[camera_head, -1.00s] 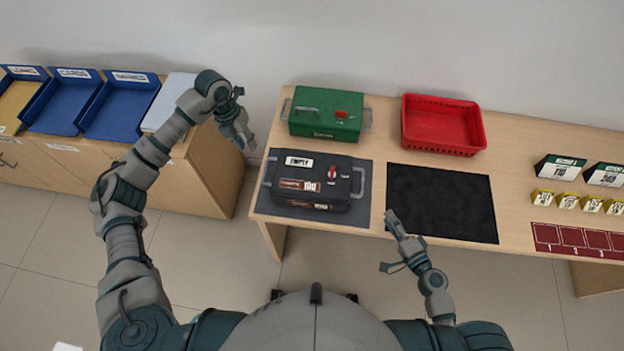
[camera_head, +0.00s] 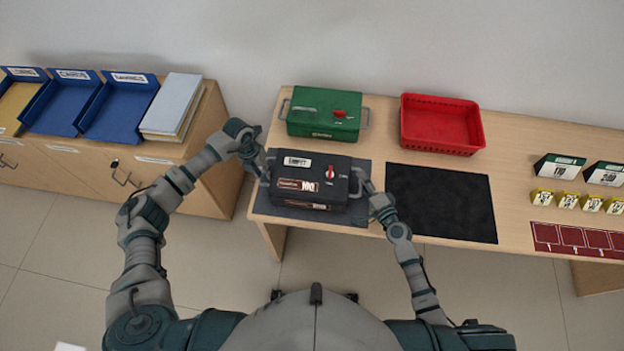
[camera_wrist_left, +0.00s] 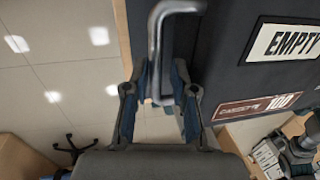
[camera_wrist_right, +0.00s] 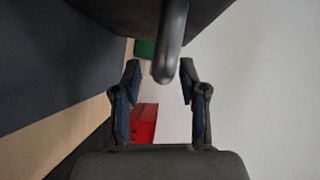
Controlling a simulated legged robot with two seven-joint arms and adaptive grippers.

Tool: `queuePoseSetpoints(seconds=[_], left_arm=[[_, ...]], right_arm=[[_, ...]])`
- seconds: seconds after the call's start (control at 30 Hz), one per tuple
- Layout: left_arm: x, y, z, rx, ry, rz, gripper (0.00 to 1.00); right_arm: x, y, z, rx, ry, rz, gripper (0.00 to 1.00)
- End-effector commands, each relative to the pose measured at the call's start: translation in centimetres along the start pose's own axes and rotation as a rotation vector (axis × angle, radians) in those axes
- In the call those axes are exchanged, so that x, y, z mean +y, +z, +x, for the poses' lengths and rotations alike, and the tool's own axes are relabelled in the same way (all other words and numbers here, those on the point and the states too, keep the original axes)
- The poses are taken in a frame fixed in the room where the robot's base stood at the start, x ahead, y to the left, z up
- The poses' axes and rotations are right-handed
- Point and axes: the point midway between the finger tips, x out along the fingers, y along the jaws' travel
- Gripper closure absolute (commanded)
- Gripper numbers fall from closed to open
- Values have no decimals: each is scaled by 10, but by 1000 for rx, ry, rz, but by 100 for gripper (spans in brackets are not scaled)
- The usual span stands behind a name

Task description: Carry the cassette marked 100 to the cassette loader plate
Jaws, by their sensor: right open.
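The dark cassette marked 100 (camera_head: 308,181) sits on a dark grey mat (camera_head: 350,217) at the counter's left end, with an EMPTY label and a red knob on top. My left gripper (camera_head: 264,168) is at its left handle; in the left wrist view the open fingers (camera_wrist_left: 155,78) stand either side of the handle bar (camera_wrist_left: 157,40). My right gripper (camera_head: 369,189) is at its right handle; in the right wrist view its open fingers (camera_wrist_right: 160,78) flank the bar (camera_wrist_right: 172,45). A black plate (camera_head: 441,203) lies bare to the right; no label shows which surface is the loader plate.
A green cassette (camera_head: 324,112) stands behind the dark one. A red basket (camera_head: 441,124) stands behind the black plate. Yellow blocks (camera_head: 567,200) and label stands are at the right. Blue trays (camera_head: 118,108) and a paper stack (camera_head: 172,105) are on the left cabinet.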

Motion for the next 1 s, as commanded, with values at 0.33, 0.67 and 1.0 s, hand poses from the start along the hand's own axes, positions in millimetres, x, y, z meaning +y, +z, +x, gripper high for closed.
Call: queuePoseSetpoints(seconds=[0.33, 0.67, 1.0], left_arm=[[4, -1, 13, -1, -2, 0, 74], [2, 0, 13, 0, 0, 0, 100], [2, 0, 13, 0, -1, 0, 100]], right_arm=[[-1, 4, 14, -2, 0, -2, 57], [-1, 2, 13, -2, 0, -1, 100], [1, 1, 13, 1, 2, -1, 100]])
